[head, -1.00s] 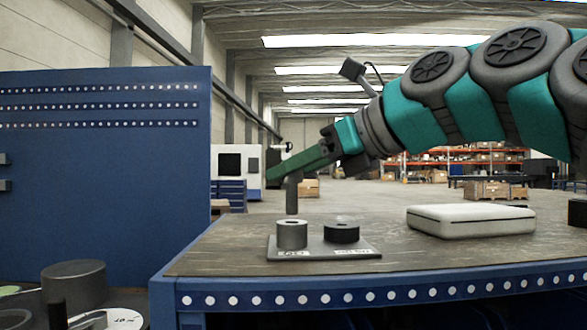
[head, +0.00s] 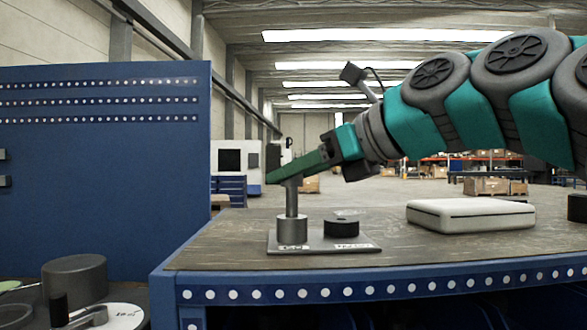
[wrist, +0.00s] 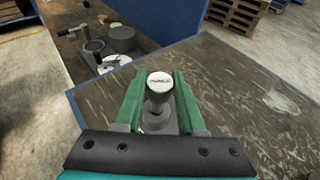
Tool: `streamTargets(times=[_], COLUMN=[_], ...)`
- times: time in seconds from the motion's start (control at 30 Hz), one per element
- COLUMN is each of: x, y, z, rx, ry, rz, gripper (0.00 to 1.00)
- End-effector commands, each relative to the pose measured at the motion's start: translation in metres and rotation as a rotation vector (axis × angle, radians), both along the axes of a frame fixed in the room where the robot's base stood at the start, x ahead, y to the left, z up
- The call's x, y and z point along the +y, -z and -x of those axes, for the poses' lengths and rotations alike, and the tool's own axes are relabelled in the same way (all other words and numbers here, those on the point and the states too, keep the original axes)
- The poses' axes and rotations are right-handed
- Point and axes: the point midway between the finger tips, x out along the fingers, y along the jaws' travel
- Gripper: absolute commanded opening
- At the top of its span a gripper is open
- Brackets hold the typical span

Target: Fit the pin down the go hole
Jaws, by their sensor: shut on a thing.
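My gripper (head: 283,174) is shut on the grey metal pin (head: 292,199), which hangs upright below its green fingers. In the wrist view the pin's round, labelled head (wrist: 160,82) sits between the two fingers. The pin's lower end meets the top of the grey go ring (head: 292,230), in line with its hole. The hole is hidden, and I cannot tell how deep the pin sits. The black no-go ring (head: 341,229) stands beside it to the right. Both rings stand on a flat grey plate (head: 318,248) with white labels.
A white flat case (head: 470,216) lies on the workbench (head: 220,253) to the right. A tall blue panel (head: 105,170) stands left. A round grey part (head: 74,281) and other items sit at the lower left. The bench between plate and case is clear.

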Motion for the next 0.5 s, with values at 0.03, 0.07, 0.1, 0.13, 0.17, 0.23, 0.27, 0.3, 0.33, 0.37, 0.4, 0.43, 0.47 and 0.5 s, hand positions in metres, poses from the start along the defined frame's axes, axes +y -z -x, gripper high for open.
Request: streamTargets(times=[0.03,0.07,0.1,0.13,0.17,0.23,0.27,0.3,0.33,0.37,0.4,0.43,0.47,0.5], x=[0.0,0.0,0.0,0.0,0.0,0.0,0.0,0.0,0.0,0.0,0.0,0.0,0.0,0.0], y=[0.001,0.002,0.002,0.003,0.004,0.005,0.006,0.007,0.008,0.008,0.009,0.01,0.011,0.012], z=[0.0,0.0,0.0,0.0,0.0,0.0,0.0,0.001,0.0,0.001,0.0,0.0,0.0,0.0], rx=[-0.001,-0.001,-0.001,-0.001,-0.001,-0.001,-0.001,-0.001,-0.001,-0.001,0.0,0.001,0.001,0.001], ry=[0.0,0.0,0.0,0.0,0.0,0.0,0.0,0.0,0.0,0.0,0.0,0.0,-0.001,-0.001], rz=[-0.001,-0.001,0.0,0.0,0.0,0.0,0.001,0.001,0.001,0.001,0.001,0.001,0.0,0.0], gripper=[0.0,0.0,0.0,0.0,0.0,0.0,0.0,0.0,0.0,0.0,0.0,0.0,0.0,0.0])
